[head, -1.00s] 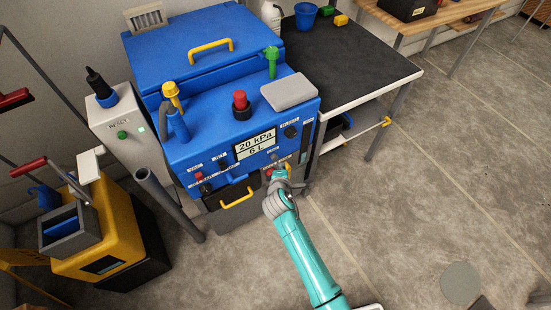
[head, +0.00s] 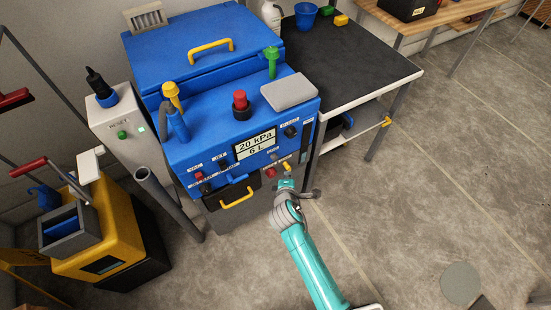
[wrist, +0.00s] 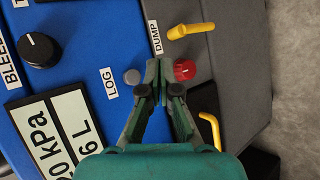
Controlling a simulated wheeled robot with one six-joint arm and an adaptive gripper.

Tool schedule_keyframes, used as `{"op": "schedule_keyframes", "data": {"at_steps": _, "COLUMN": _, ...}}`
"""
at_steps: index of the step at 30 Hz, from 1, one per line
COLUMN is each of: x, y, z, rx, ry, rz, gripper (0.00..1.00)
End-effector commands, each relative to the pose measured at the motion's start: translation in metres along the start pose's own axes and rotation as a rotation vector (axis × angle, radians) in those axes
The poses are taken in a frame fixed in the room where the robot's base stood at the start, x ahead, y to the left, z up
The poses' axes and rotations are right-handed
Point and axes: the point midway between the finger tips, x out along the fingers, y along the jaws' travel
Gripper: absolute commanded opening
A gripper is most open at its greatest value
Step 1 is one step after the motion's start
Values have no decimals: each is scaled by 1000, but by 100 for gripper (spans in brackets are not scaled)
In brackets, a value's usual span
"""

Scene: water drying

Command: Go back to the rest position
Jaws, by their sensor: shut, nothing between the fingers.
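My gripper (wrist: 160,78) is shut and empty in the wrist view. Its fingertips show in front of the machine's panel, between a grey button (wrist: 132,77) beside the LOG label and a red knob (wrist: 185,70). I cannot tell from this view whether the tips touch the panel. In the head view my teal arm reaches up from the bottom to the lower right front of the blue machine (head: 215,135). The gripper's fingers are hard to make out there.
A yellow lever (wrist: 190,31) sits by the DUMP label. The panel display (head: 256,144) reads 20 kPa and 6 L. A black-topped table (head: 350,65) stands right of the machine, a yellow cart (head: 105,235) at left. The floor at right is mostly clear.

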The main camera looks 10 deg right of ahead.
Motion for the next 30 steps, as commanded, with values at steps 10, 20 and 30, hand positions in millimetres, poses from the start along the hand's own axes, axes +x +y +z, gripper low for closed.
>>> {"op": "schedule_keyframes", "data": {"at_steps": 10, "x": 0, "y": 0, "z": 0, "rx": 0, "ry": 0, "rz": 0, "gripper": 0}}
{"op": "schedule_keyframes", "data": {"at_steps": 20, "x": -37, "y": -49, "z": 22, "rx": 137, "ry": 63, "rz": -5, "gripper": 0}}
{"op": "schedule_keyframes", "data": {"at_steps": 30, "x": -137, "y": -113, "z": 61, "rx": 473, "ry": 191, "rz": -9, "gripper": 0}}
